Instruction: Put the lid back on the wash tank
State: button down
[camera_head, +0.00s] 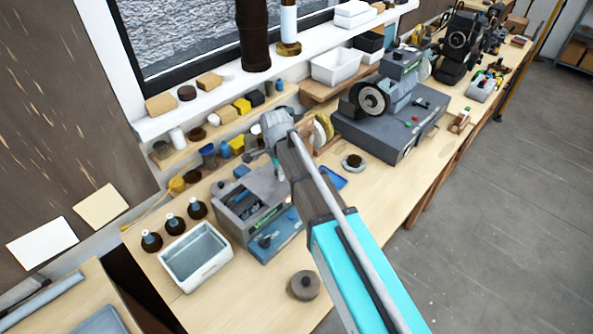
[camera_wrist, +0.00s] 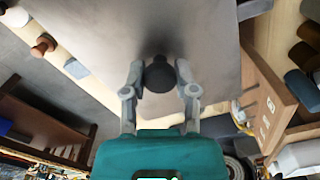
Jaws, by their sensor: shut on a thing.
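My gripper (camera_wrist: 160,88) is shut on the dark round knob (camera_wrist: 158,72) of a flat grey metal lid (camera_wrist: 105,35), which fills much of the wrist view. In the head view my gripper is largely hidden behind my arm, and a grey plate, probably the lid (camera_head: 262,186), shows below it over a grey box with items inside. A pale open tub (camera_head: 195,256), which may be the wash tank, stands to the left and nearer, with nothing covering it. I cannot tell whether the lid touches anything below.
Several dark bottles (camera_head: 173,222) stand behind the tub. A small round brown object (camera_head: 305,285) lies near the bench's front edge. A grey machine (camera_head: 390,115) stands to the right. Shelves with small containers line the window wall. Bare bench shows around the round object.

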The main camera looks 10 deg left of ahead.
aim_at(249, 181)
jog(key=s+a, duration=0.1)
jog(key=a, duration=0.2)
jog(key=s+a+r, duration=0.1)
jog(key=a, duration=0.2)
jog(key=s+a+p, duration=0.1)
jog(key=a, duration=0.2)
jog(key=shift+s+r, duration=0.1)
jog(key=shift+r, duration=0.05)
jog(key=shift+f+b, duration=1.5)
jog(key=shift+f, duration=0.05)
jog(key=shift+f, duration=0.1)
jog(key=shift+f+b, duration=1.9)
jog(key=shift+b, duration=0.15)
jog(key=shift+f, duration=0.3)
jog(key=shift+c, duration=1.5)
grip_release()
